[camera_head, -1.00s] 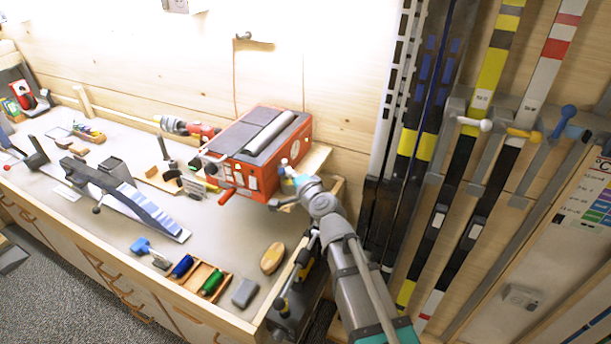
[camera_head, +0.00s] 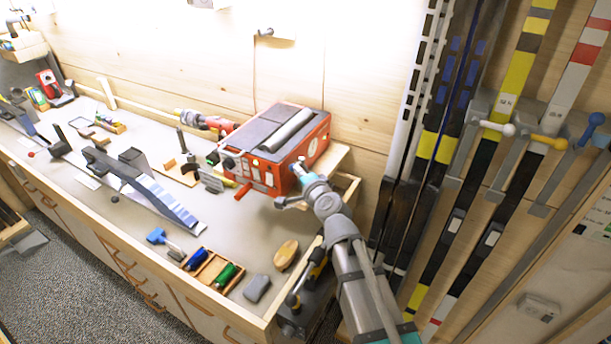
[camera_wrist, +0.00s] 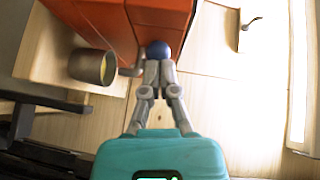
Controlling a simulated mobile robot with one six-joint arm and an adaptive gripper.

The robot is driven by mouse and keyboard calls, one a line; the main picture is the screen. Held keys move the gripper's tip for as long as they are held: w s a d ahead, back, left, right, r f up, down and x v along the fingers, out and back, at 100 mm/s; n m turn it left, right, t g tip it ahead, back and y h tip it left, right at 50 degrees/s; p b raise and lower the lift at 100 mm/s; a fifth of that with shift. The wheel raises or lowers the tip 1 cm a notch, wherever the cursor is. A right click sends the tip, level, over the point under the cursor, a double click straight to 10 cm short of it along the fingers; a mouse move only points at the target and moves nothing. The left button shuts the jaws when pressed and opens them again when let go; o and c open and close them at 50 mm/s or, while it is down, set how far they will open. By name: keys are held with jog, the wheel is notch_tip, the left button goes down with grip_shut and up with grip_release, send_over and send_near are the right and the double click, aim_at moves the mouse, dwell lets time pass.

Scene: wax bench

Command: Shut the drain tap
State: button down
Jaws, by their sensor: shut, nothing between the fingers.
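The red machine (camera_head: 275,160), a box with a grey top and a roller, stands at the back right of the bench. In the wrist view its orange-red side (camera_wrist: 105,25) fills the upper left. A blue ball knob (camera_wrist: 158,49), perhaps the drain tap's handle, sits against that side. My gripper (camera_wrist: 160,60) is shut and empty, with its fingertips at the knob; I cannot tell whether they touch it. In the head view my gripper (camera_head: 298,168) is at the machine's right end and hides the knob. A grey metal cup-like part (camera_wrist: 95,66) is left of the fingers.
The bench (camera_head: 130,160) holds a grey clamp-like fixture (camera_head: 150,195), a wooden tray with green and blue items (camera_head: 212,268), a grey block (camera_head: 256,288) and a tan oval piece (camera_head: 286,255). Skis (camera_head: 440,150) stand in a rack on the right, close to my arm.

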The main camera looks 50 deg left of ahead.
jog(key=shift+d, duration=0.1)
jog(key=s+p+v, duration=0.1)
jog(key=p+v, duration=0.1)
jog(key=v, duration=1.1)
jog(key=shift+s+a+r, duration=0.2)
jog(key=shift+s+a, duration=0.15)
dwell(0.4)
jog(key=w+d+f+n+h+b, duration=0.15)
jog(key=w+d+f+h, duration=0.25)
jog(key=w+d+f, duration=0.55)
jog(key=w+d+f+n+h, duration=0.2)
jog(key=w+d+f+h, duration=0.2)
jog(key=w+d, duration=0.95)
jog(key=s+d+f+g+h, duration=0.1)
jog(key=d+f+h, duration=0.1)
jog(key=d, duration=1)
jog(key=s+d+f+m+g+h+b, duration=0.1)
jog(key=s+d+f+g+h, duration=0.1)
jog(key=d, duration=1)
jog(key=s+d+f+m+g+h+b, duration=0.1)
jog(key=d+f+h, duration=0.1)
jog(key=d, duration=1)
jog(key=shift+d+g+h, duration=0.3)
jog(key=shift+d+h, duration=0.05)
jog(key=shift+h, duration=0.55)
